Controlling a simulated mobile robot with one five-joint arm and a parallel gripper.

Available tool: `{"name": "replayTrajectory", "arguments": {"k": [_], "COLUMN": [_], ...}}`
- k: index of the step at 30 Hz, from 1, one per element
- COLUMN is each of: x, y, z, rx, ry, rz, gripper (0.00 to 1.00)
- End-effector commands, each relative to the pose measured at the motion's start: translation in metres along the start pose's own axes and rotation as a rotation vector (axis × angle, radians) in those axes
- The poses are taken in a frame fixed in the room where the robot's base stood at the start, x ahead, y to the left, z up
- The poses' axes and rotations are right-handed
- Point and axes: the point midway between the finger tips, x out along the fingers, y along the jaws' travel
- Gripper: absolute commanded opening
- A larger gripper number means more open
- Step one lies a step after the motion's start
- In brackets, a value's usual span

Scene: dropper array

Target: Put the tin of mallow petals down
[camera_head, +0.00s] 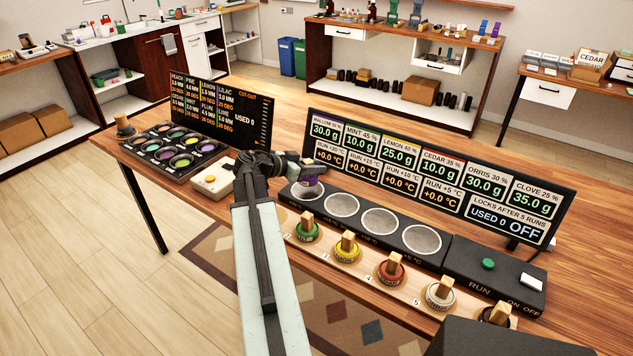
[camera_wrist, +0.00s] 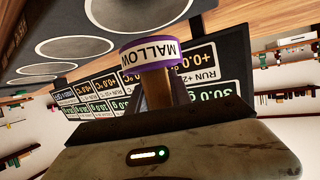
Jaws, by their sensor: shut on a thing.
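The tin of mallow petals (camera_wrist: 150,55) has a white label reading MALLOW, a purple band and a wooden handle. My gripper (camera_head: 305,168) is shut on its handle, which also shows rising from the jaws in the wrist view. In the head view the tin (camera_head: 309,182) appears at the leftmost round pad (camera_head: 304,194) of the black dropper tray (camera_head: 437,262). I cannot tell whether its base touches the pad. My gripper and arm partly hide the tin there.
Green (camera_head: 307,231), yellow (camera_head: 346,251), red (camera_head: 390,274) and white (camera_head: 438,298) tins stand on a numbered wooden strip in front. The other round pads are empty. A display panel (camera_head: 430,180) stands behind, and a tray of coloured cups (camera_head: 170,148) lies left.

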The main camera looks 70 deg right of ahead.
Motion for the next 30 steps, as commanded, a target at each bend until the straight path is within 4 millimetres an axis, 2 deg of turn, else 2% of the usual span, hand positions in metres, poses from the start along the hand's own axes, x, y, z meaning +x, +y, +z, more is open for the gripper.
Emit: {"name": "replayTrajectory", "arguments": {"k": [7, 14, 18, 19, 21, 30], "x": [0.015, 0.014, 0.016, 0.016, 0.015, 0.015], "y": [0.000, 0.001, 0.001, 0.001, 0.001, 0.001], "z": [0.035, 0.032, 0.036, 0.036, 0.035, 0.034], "rx": [0.000, 0.000, 0.000, 0.001, 0.001, 0.001], "ry": [0.000, 0.000, 0.000, 0.000, 0.000, 0.000], "rz": [0.001, 0.001, 0.001, 0.001, 0.002, 0.002], "gripper": [0.00, 0.00, 0.00, 0.28, 0.47, 0.47]}}
